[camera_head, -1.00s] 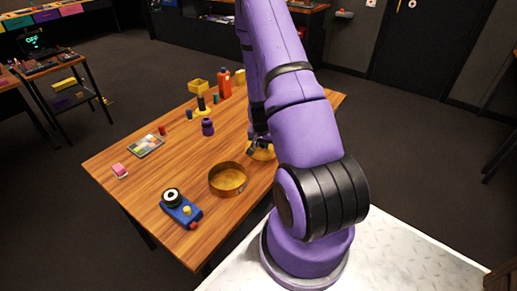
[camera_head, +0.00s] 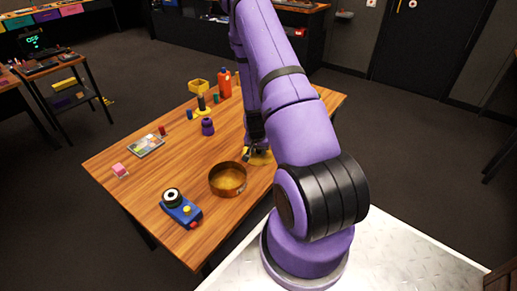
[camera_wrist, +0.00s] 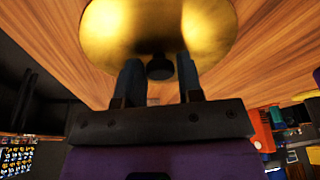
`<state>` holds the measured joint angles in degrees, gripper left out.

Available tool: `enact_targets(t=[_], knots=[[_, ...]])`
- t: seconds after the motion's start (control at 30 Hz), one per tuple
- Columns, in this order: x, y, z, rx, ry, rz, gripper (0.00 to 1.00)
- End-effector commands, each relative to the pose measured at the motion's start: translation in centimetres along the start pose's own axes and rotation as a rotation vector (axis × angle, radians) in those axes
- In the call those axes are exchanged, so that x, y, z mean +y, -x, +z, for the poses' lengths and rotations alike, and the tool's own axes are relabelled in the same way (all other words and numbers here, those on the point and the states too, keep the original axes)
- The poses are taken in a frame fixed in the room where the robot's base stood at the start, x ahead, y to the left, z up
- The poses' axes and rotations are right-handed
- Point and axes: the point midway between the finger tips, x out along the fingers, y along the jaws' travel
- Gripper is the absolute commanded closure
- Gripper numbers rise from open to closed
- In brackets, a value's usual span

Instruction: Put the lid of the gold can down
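The gold can (camera_head: 228,189) stands open on the wooden table, right of the blue device. Its gold lid (camera_head: 262,158) is just right of and behind the can, partly hidden by my arm, at or very close to the tabletop. In the wrist view the lid (camera_wrist: 205,25) shows as a shiny gold disc with a dark knob (camera_wrist: 159,68). My gripper (camera_wrist: 159,80) has its two fingers apart, one on each side of the knob, with a visible gap on both sides. In the head view my gripper (camera_head: 251,154) is at the lid's left part.
A blue device with a black-and-white ring (camera_head: 181,208) is left of the can. A purple knobbed piece (camera_head: 208,127), an orange bottle (camera_head: 224,82), a colour palette (camera_head: 146,146) and a pink block (camera_head: 120,170) stand farther off. The table's middle is mostly clear.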

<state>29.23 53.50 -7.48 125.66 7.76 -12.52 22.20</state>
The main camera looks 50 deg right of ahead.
Motion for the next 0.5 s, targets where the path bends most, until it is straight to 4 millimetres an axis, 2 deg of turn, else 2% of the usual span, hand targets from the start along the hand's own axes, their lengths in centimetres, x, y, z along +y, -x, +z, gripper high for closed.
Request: enact_targets(t=[0.03, 0.07, 0.37, 0.5], knots=[[0.0, 0.02, -0.01, 0.0, 0.0, 0.0, 0.54], [0.0, 0.03, -0.01, 0.0, 0.0, 0.0, 0.47], [-0.01, 0.13, -0.05, 0.0, 0.0, 0.0, 0.46], [-0.04, 1.01, -0.15, 0.001, 0.0, -0.001, 0.46]])
